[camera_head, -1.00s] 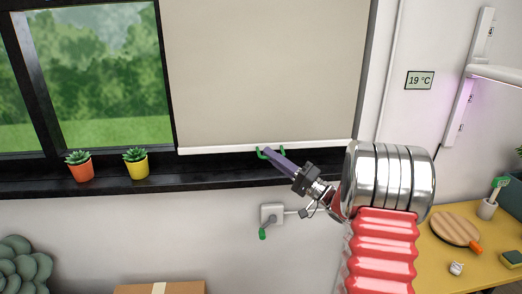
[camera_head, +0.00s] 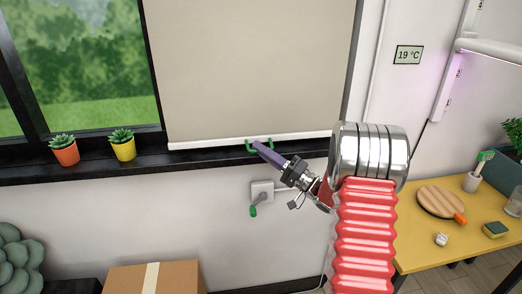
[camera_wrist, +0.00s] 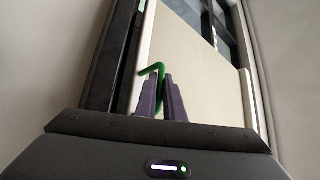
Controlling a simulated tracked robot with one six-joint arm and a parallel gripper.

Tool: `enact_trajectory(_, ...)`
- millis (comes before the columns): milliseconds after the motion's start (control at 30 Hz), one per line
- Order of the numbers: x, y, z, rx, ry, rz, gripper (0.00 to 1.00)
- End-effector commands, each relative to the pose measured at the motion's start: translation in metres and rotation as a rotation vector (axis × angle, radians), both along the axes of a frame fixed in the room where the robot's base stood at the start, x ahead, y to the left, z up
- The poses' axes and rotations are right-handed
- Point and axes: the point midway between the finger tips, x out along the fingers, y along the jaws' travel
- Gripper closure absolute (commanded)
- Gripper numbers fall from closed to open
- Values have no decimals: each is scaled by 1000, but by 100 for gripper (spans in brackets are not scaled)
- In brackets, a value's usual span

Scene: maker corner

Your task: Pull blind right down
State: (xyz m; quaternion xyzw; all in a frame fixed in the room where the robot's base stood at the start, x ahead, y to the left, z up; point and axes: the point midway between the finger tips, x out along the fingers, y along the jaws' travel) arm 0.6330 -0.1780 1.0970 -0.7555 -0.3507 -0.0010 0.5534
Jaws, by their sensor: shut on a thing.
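The right blind (camera_head: 247,70) is a beige sheet with a white bottom bar (camera_head: 215,143), hanging low over the right part of the window, its bar just above the dark sill. A green handle (camera_head: 249,146) sits on the bar. My gripper (camera_head: 256,146) reaches up to the handle from the lower right. In the wrist view my gripper's purple fingers (camera_wrist: 162,100) are shut on the green handle (camera_wrist: 158,72), with the blind (camera_wrist: 190,75) behind it. The exact contact is partly hidden by the fingers.
An orange pot (camera_head: 66,153) and a yellow pot (camera_head: 123,149) with succulents stand on the dark sill (camera_head: 30,171) left of the blind. A cardboard box (camera_head: 180,276) and a yellow table (camera_head: 410,262) stand lower down.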

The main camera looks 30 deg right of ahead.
Motion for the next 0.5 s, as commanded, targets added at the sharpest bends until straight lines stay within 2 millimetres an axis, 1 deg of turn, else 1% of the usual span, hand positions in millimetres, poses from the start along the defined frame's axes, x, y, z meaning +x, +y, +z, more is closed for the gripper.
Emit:
enact_trajectory(33,2,4,-8,1,19,5,100)
enact_trajectory(100,2,5,-8,2,20,5,100)
enact_trajectory(133,2,5,-9,2,21,5,91)
enact_trajectory(300,2,6,-9,2,22,7,79)
enact_trajectory(400,2,5,-8,2,19,5,73)
enact_trajectory(500,2,4,-6,2,16,3,73)
